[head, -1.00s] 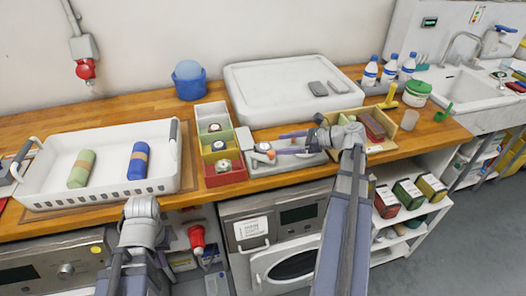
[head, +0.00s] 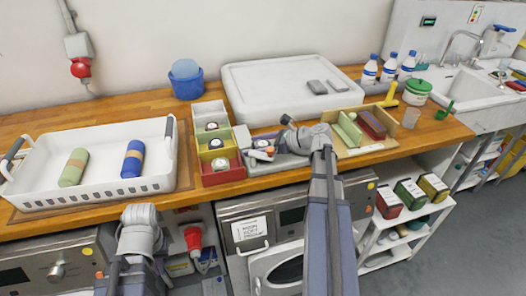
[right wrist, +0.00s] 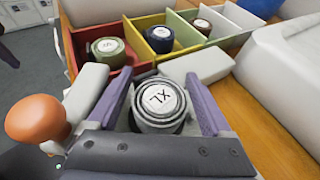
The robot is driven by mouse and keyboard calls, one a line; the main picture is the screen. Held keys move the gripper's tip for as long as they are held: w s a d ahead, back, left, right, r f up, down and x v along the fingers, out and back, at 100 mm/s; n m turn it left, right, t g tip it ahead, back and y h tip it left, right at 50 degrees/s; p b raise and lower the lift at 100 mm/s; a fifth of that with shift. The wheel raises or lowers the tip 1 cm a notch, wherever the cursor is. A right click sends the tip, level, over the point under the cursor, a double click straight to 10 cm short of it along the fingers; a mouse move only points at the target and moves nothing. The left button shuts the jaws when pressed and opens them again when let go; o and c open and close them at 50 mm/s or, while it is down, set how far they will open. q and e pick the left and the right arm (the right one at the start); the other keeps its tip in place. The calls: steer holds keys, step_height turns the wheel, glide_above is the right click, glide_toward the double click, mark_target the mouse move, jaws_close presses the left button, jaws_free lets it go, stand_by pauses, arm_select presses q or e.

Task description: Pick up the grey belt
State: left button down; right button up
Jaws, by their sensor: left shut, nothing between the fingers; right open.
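The grey belt (right wrist: 158,112) is a coiled roll with a white XL label on top, seen close up in the right wrist view. My right gripper (right wrist: 161,98) is open, with one purple finger on each side of the coil. I cannot tell whether the fingers touch it. In the head view, my right gripper (head: 293,143) is over the grey tray (head: 262,169), and my arm hides the belt there. My left gripper (head: 140,214) is shut and empty in front of the counter, below the white basket.
Divided red, yellow, green and white bins (head: 222,178) with coiled belts stand just left of the tray. An orange knob (right wrist: 36,118) is close to my right gripper. A white basket (head: 150,186) holds two rolls. A wooden box (head: 375,150) stands at right.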

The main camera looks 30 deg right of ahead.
steer(key=shift+w+a+f, duration=0.15)
steer(key=shift+w, duration=0.05)
steer(key=c, duration=1.1)
steer(key=shift+c, duration=0.2)
step_height(320, 180, up, 10)
steer(key=p, duration=1)
